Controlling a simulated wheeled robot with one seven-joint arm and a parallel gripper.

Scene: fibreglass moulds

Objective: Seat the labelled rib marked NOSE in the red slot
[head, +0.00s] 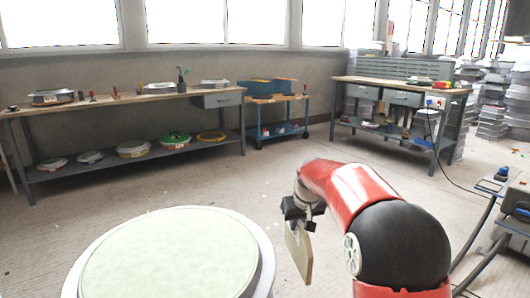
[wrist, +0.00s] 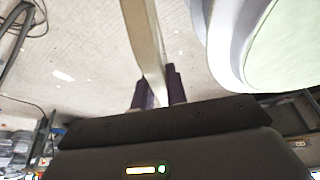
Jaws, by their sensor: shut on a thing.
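My gripper (head: 299,212) is shut on a thin, flat, pale tan board, the rib (head: 301,250), which hangs down from the jaws in the head view. In the wrist view the rib (wrist: 143,40) shows nearly edge-on between the dark fingers (wrist: 158,90). No label can be read on it, so I cannot tell whether it is marked NOSE. The rib is in the air, to the right of the large round pale-green-topped thing (head: 165,258) and apart from it in the picture. No red slot can be made out in either view.
The round thing's white rim (head: 267,265) is close by; it also shows in the wrist view (wrist: 222,50). A long workbench (head: 130,98) stands at the back left, a blue cart (head: 277,118) at the back middle, another bench (head: 400,86) at the back right. The floor between is largely clear.

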